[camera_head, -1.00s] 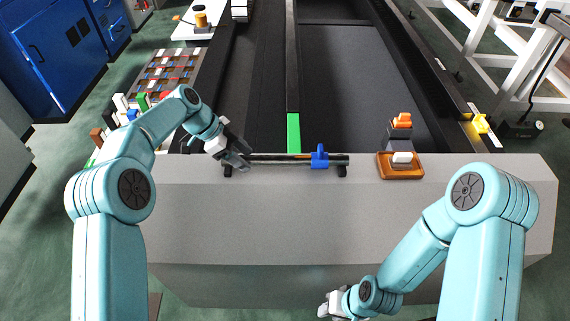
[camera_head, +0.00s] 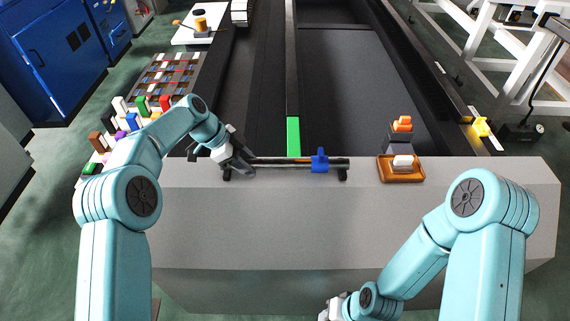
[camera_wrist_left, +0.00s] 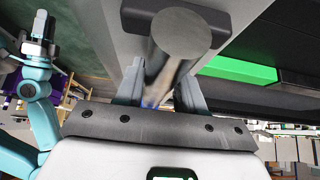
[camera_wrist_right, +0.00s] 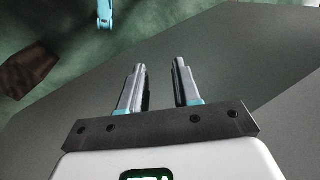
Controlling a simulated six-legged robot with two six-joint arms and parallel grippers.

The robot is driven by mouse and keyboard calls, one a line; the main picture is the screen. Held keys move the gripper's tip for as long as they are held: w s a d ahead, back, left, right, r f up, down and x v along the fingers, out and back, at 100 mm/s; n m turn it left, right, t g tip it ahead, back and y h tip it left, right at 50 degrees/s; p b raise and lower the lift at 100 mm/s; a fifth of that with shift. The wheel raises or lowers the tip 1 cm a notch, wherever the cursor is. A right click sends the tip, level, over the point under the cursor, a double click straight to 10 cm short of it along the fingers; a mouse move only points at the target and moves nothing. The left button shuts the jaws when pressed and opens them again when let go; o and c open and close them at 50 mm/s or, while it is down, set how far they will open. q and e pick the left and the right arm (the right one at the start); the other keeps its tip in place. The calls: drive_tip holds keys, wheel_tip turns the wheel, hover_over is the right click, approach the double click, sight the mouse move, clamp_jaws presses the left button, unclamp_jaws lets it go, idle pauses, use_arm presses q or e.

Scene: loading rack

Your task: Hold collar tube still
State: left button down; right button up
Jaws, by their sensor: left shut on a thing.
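The collar tube (camera_head: 285,163) is a dark bar lying level across two black supports at the back edge of the grey bench. A blue collar (camera_head: 320,161) with an upright tab sits around it right of its middle. My left gripper (camera_head: 240,168) is shut on the tube near its left end. In the left wrist view the tube's round grey end (camera_wrist_left: 182,34) faces the camera, and the tube runs between the fingers (camera_wrist_left: 160,92). My right gripper (camera_head: 334,308) is low in front of the bench. In the right wrist view its fingers (camera_wrist_right: 160,85) are apart with nothing between them.
An orange-brown tray (camera_head: 400,175) with a white block stands right of the tube, with a dark and orange item (camera_head: 401,128) behind it. A green strip (camera_head: 293,137) lies behind the tube. The grey bench top (camera_head: 290,215) in front is clear.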

sight(321, 152)
idle(0.4)
